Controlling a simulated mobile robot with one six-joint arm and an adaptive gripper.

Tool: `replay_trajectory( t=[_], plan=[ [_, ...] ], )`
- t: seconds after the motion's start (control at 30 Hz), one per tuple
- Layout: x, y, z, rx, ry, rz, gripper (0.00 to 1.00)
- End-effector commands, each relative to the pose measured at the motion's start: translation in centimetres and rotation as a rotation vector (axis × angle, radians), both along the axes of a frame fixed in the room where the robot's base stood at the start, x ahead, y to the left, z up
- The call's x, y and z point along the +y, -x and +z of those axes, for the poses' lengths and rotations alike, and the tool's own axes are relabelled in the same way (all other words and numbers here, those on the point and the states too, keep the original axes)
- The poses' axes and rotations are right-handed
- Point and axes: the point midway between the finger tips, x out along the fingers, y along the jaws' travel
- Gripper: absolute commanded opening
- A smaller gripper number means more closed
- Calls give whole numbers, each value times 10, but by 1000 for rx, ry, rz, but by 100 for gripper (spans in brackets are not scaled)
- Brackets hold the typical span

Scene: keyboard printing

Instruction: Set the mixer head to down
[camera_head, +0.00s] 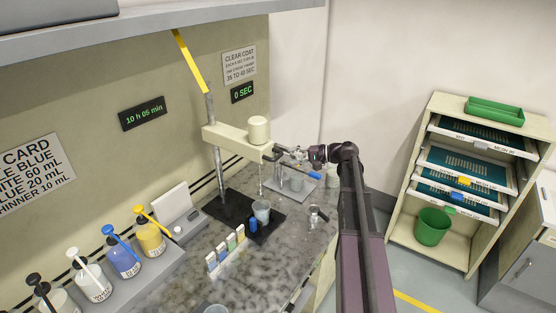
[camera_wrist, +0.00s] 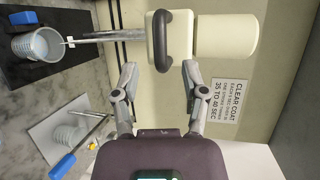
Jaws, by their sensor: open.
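The mixer head (camera_head: 235,139) is a cream arm with a round motor housing (camera_head: 259,130), on a metal column (camera_head: 218,170). It stands raised, its thin stirring shaft (camera_head: 260,178) hanging above a grey cup (camera_head: 261,211) on the black base (camera_head: 230,210). A black handle (camera_head: 273,153) is at the head's near end. In the wrist view the black handle (camera_wrist: 160,42) lies just ahead of my gripper (camera_wrist: 159,69), its near end about between the open fingertips. The fingers are apart, with gaps beside the handle. In the head view my gripper (camera_head: 282,157) is by the handle.
A grey plate with another cup (camera_wrist: 67,138) and a blue-handled tool (camera_wrist: 62,165) lies below my gripper. A sample rack (camera_head: 228,251) and pump bottles (camera_head: 122,256) stand on the bench. A shelf with trays (camera_head: 465,165) and a green bin (camera_head: 432,227) is at right.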

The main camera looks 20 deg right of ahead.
Motion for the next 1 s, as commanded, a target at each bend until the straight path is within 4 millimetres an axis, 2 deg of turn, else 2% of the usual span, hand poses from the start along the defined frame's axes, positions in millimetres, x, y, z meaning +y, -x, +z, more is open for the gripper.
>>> replay_trajectory(
  t=[0.2, 0.4, 0.87, 0.97, 1.0],
  plan=[
    [28, -16, -8, 0, 0, 2, 57],
    [44, -26, -12, 0, 0, 1, 57],
    [51, -30, -12, 0, 0, -1, 57],
    [51, -30, -13, 0, 0, 0, 33],
    [51, -30, -12, 0, 0, 0, 21]
  ],
)
